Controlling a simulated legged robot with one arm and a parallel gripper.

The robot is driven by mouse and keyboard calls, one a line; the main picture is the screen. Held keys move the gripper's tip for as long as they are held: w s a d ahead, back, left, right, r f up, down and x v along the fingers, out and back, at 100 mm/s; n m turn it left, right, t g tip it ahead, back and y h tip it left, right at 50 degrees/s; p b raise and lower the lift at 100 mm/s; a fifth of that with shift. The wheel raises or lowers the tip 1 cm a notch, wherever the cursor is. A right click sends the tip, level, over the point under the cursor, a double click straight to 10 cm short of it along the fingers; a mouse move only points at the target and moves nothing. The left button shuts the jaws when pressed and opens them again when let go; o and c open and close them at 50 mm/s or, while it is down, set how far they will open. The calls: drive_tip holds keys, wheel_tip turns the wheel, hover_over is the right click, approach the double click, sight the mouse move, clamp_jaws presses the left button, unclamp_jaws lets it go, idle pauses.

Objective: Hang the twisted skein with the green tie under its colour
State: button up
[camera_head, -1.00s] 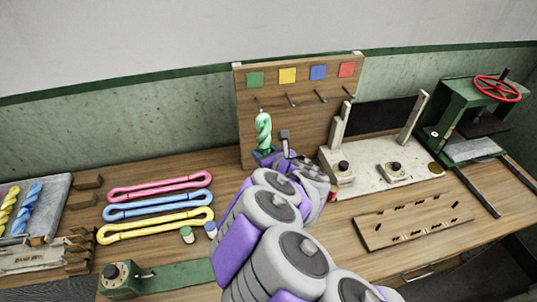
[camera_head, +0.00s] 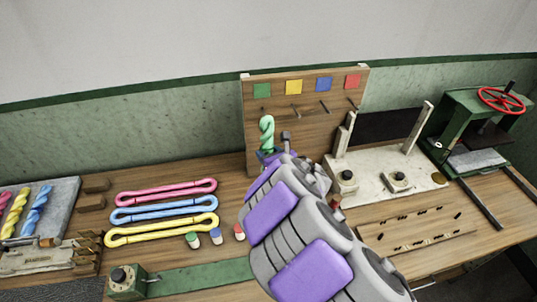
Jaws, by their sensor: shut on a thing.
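The pale green twisted skein (camera_head: 267,133) stands upright in my gripper (camera_head: 273,155), which is shut on its lower end. A separate tie cannot be made out. My arm hides the board's lower part.
Pink, blue and yellow loops (camera_head: 160,214) lie on the bench at left, with small capped jars (camera_head: 216,236) near them. Twisted skeins (camera_head: 38,210) rest on a grey slab at far left. A pale two-post stand (camera_head: 385,170) and a green press (camera_head: 475,130) stand right.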

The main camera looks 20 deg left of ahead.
drive_tip(key=shift+w+p, duration=0.3)
drive_tip(key=shift+w, duration=0.35)
drive_tip(key=shift+x, duration=1)
drive_tip(key=shift+w+a+f+b, duration=0.15)
drive_tip(key=shift+w+a+b, duration=0.15)
drive_tip(key=shift+w+b, duration=0.2)
drive_tip(key=shift+w+a+f+b, duration=0.1)
drive_tip(key=shift+w+a+b, duration=0.25)
drive_tip(key=shift+w, duration=0.25)
drive_tip(key=o, duration=1.2)
drive_tip(key=shift+o, duration=0.2)
